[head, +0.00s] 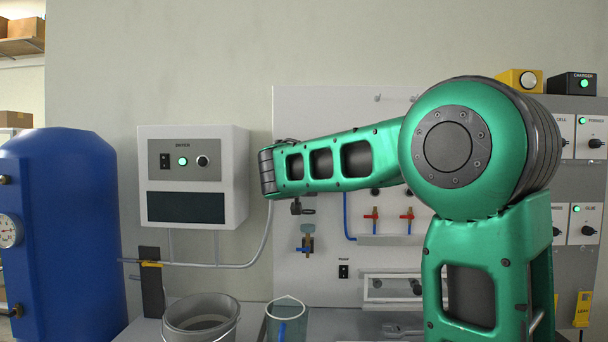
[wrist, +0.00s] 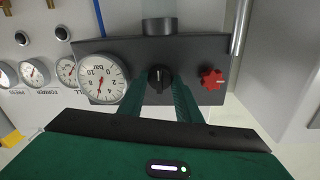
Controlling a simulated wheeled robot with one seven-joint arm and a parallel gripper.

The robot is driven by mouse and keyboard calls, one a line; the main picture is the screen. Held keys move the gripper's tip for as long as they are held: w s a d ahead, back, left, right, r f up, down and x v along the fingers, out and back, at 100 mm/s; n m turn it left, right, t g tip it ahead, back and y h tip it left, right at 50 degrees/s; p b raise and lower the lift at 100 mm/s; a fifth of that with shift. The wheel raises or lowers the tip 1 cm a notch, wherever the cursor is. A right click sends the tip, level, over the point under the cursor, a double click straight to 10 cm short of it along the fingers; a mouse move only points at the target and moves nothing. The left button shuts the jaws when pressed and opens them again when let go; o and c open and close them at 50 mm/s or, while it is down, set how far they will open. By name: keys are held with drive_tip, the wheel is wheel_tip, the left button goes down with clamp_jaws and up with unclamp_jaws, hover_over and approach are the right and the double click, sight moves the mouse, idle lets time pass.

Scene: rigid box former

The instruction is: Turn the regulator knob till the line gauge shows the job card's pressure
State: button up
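In the wrist view my gripper (wrist: 161,84) has its two green fingers on either side of a round black knob (wrist: 158,75) with a pale line mark. Whether the fingers touch the knob or only surround it, I cannot tell. A round white gauge (wrist: 102,78) marked Bar sits just left of the knob on the same dark block. Its dial appears turned over, with the needle pointing down in the picture; the exact value is too small to read surely. The gripper and knob are hidden behind my arm in the head view. I see no job card.
A red knob (wrist: 212,79) sits right of the black knob on the block. Smaller gauges (wrist: 34,71) line the panel at left. The head view shows a dryer box (head: 193,176), a blue tank (head: 62,235) and a grey bucket (head: 201,318).

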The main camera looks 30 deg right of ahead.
drive_tip(key=shift+n, duration=1.5)
drive_tip(key=o, duration=1)
drive_tip(key=shift+o, duration=0.2)
drive_tip(key=v, duration=1)
drive_tip(key=shift+s+f, duration=0.2)
drive_tip(key=shift+s, duration=0.05)
drive_tip(key=shift+a, duration=0.15)
